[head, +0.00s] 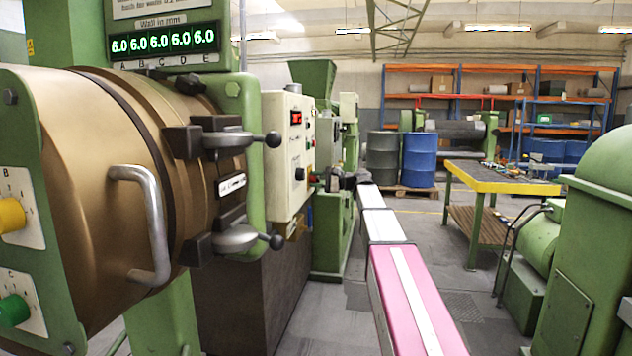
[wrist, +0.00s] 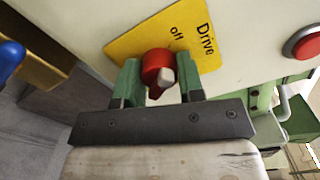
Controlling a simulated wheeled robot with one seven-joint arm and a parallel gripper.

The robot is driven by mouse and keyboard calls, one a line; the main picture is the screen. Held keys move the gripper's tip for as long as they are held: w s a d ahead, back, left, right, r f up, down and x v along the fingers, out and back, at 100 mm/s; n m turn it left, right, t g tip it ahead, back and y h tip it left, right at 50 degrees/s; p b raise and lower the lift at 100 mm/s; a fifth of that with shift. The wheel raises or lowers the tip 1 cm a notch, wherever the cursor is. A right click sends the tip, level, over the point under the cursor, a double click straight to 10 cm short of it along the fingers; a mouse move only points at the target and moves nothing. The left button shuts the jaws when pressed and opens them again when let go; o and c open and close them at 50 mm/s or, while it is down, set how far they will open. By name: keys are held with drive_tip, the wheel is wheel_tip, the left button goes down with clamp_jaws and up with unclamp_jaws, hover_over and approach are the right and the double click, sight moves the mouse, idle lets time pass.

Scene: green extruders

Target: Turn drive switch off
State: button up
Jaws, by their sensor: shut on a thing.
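The drive switch (wrist: 157,62) is a round red knob with a pale grip. It is on a yellow plate (wrist: 125,47) lettered "Drive" and "off", fixed to a cream panel. My gripper (wrist: 160,84) has its two green fingers on either side of the knob and is shut on it. The pale part of the knob points down toward my gripper; I cannot tell which setting it marks. In the head view my pink and white arm reaches forward to the cream control cabinet (head: 283,146).
A red push button (wrist: 304,44) is on the panel right of the plate. A blue knob (wrist: 11,53) is at the wrist view's left edge. The large bronze extruder door (head: 85,190) stands left of my arm. A yellow-edged workbench (head: 480,184) and blue drum (head: 420,158) are to the right.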

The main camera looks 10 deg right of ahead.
drive_tip(key=shift+s, duration=0.1)
idle(0.3)
drive_tip(key=o, duration=0.9)
drive_tip(key=shift+d, duration=0.1)
drive_tip(key=v, duration=1)
drive_tip(key=shift+s+d, duration=0.1)
drive_tip(key=shift+d, duration=0.2)
